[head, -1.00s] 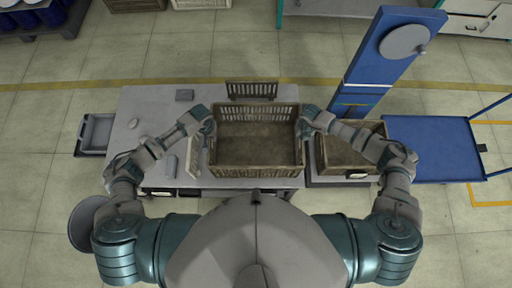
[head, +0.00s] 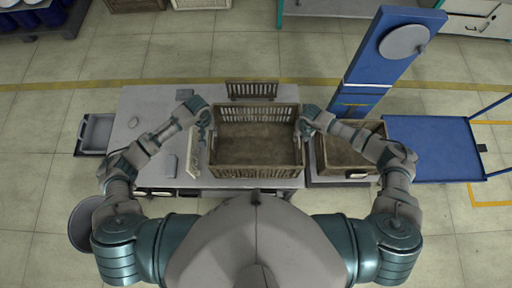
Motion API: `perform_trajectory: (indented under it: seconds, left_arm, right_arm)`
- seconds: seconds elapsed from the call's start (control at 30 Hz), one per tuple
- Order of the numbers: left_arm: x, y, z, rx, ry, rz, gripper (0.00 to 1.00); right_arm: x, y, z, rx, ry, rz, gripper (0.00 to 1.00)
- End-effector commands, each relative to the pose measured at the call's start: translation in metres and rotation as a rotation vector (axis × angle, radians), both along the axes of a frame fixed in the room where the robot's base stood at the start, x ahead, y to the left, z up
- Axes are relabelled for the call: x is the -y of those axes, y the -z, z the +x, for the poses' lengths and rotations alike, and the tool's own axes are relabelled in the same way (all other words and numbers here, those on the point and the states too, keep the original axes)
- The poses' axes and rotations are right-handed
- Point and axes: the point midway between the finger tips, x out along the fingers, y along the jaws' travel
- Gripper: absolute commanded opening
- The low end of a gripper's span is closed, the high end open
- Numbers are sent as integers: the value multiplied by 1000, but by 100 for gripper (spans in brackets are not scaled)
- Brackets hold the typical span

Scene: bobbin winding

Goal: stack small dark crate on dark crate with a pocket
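A slatted, empty brown-grey crate (head: 257,170) sits upright at the middle of the table in the head view. A second dark crate (head: 345,172) stands to its right, lower down, with a pale oval patch on its near side; my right arm covers part of it. I cannot tell which one has the pocket. My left gripper (head: 206,122) is just outside the middle crate's left wall, seemingly apart from it. My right gripper (head: 303,122) is at that crate's right wall, seemingly touching its edge. The fingers are too small to read on both.
A slatted panel (head: 252,90) stands behind the middle crate, and a pale panel (head: 194,152) to its left. Small grey items lie on the grey table's (head: 145,110) left part. A blue column (head: 375,70) and blue cart (head: 435,150) stand at the right.

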Motion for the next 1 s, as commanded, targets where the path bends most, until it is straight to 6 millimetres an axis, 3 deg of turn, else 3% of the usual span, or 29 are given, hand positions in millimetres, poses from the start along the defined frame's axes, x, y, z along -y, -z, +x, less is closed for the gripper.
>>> perform_trajectory:
  seconds: [0.2, 0.47, 0.8, 1.0]
  left_arm:
    - [0, -43, 0, 1, 0, 0, 37]
    - [0, -59, -1, -2, -1, 1, 37]
    - [0, -58, -1, -2, -1, 1, 37]
    - [0, -58, -1, -2, -1, 1, 37]
  right_arm:
    - [0, 0, 0, 0, 0, 0, 37]
    - [0, -9, 1, 1, 0, 0, 37]
    - [0, -80, 0, 3, 0, 1, 37]
    - [0, -110, -1, 0, 0, 1, 37]
